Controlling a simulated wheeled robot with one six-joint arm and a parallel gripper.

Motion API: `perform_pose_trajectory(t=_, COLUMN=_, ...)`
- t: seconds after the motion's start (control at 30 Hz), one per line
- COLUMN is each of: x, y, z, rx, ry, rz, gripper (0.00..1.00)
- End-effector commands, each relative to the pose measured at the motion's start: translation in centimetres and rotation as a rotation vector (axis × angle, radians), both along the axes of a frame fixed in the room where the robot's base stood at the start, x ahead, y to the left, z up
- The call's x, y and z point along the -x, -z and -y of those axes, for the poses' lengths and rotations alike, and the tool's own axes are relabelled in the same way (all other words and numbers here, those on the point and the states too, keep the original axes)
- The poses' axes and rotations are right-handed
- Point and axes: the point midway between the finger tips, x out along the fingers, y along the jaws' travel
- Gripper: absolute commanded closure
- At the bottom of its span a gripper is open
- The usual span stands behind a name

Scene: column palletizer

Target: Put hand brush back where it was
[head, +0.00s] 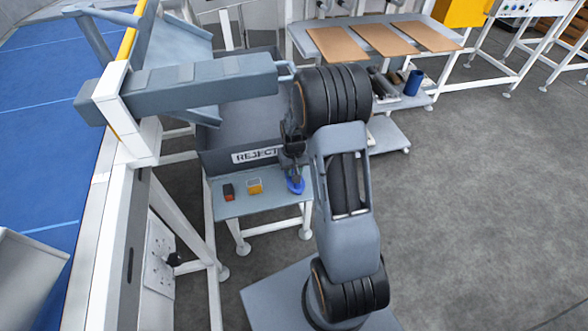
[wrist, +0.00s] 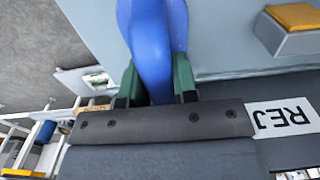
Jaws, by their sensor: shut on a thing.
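The blue hand brush (head: 296,185) shows over the right end of a small grey shelf (head: 233,208). My gripper (head: 294,170) is above it, pointing down, and is shut on it. In the wrist view the smooth blue body of the brush (wrist: 155,45) runs between the two green fingertips of my gripper (wrist: 156,82). Its bristles are not visible. I cannot tell whether the brush touches the shelf.
A red and black item (head: 228,192) and a yellow block (head: 255,186) sit on the shelf, left of the brush. A grey bin labelled REJECT (head: 222,160) stands just behind. A workbench (head: 350,22) with brown boards is at the back. The floor at right is clear.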

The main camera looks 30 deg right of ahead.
Motion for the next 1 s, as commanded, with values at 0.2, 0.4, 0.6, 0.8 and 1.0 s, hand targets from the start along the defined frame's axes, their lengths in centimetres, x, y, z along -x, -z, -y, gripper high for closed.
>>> perform_pose_trajectory(t=0.2, x=0.0, y=0.4, z=0.0, rx=0.0, ry=0.0, rz=0.0, gripper=0.7)
perform_pose_trajectory(t=0.4, x=0.0, y=0.3, z=0.0, rx=0.0, ry=0.0, rz=0.0, gripper=0.51)
perform_pose_trajectory(t=0.6, x=0.0, y=0.3, z=0.0, rx=0.0, ry=0.0, rz=0.0, gripper=0.47)
perform_pose_trajectory(t=0.8, x=-0.1, y=-0.7, z=0.0, rx=0.001, ry=0.0, rz=0.003, gripper=0.47)
perform_pose_trajectory(t=1.0, x=-0.1, y=-3.8, z=0.0, rx=0.001, ry=0.0, rz=0.005, gripper=0.47)
